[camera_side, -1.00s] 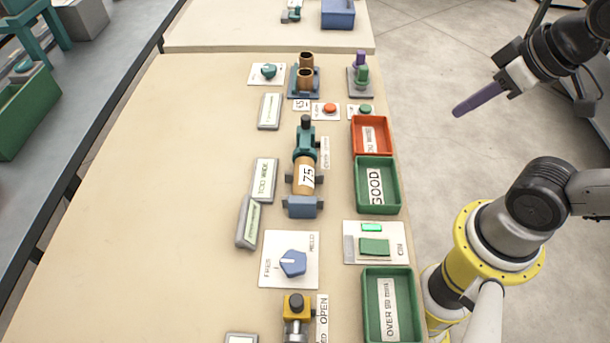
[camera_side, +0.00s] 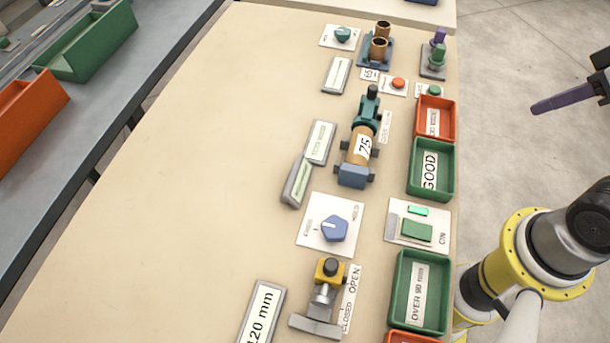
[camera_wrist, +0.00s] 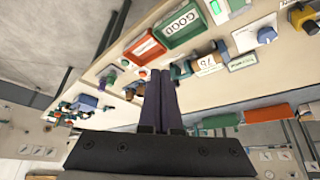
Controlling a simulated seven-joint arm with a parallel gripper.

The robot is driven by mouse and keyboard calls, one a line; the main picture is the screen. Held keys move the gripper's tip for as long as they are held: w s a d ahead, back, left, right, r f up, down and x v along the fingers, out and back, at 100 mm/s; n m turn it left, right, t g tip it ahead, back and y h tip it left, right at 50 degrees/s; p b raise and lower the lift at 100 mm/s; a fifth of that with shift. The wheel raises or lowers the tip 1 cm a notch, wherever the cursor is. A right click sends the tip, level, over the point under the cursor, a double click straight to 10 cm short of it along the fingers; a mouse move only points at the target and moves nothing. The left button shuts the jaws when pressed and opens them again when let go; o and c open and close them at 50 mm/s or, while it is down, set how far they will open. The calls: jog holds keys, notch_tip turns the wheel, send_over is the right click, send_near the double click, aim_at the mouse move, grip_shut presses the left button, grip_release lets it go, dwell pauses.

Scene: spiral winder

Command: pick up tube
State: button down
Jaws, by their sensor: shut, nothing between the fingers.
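Two brown tubes stand upright in a blue holder (camera_side: 366,60) at the far end of the table: a rear tube (camera_side: 383,27) and a front tube (camera_side: 378,46). Another brown tube (camera_side: 361,144), labelled 75, lies in a blue and teal fixture (camera_side: 354,175); its label also shows in the wrist view (camera_wrist: 207,62). My gripper (camera_side: 538,107) is off the table's right side, well apart from every tube. Its purple fingers are together and empty, also in the wrist view (camera_wrist: 160,75).
A red tray (camera_side: 452,120), a green GOOD tray (camera_side: 449,170) and a green OVER 90 mm tray (camera_side: 441,290) line the right edge. A blue knob (camera_side: 335,229) and a yellow-topped clamp (camera_side: 330,268) stand nearer. The table's left side is clear.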

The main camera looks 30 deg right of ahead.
dwell(0.3)
jog(key=shift+c, duration=0.8)
grip_release()
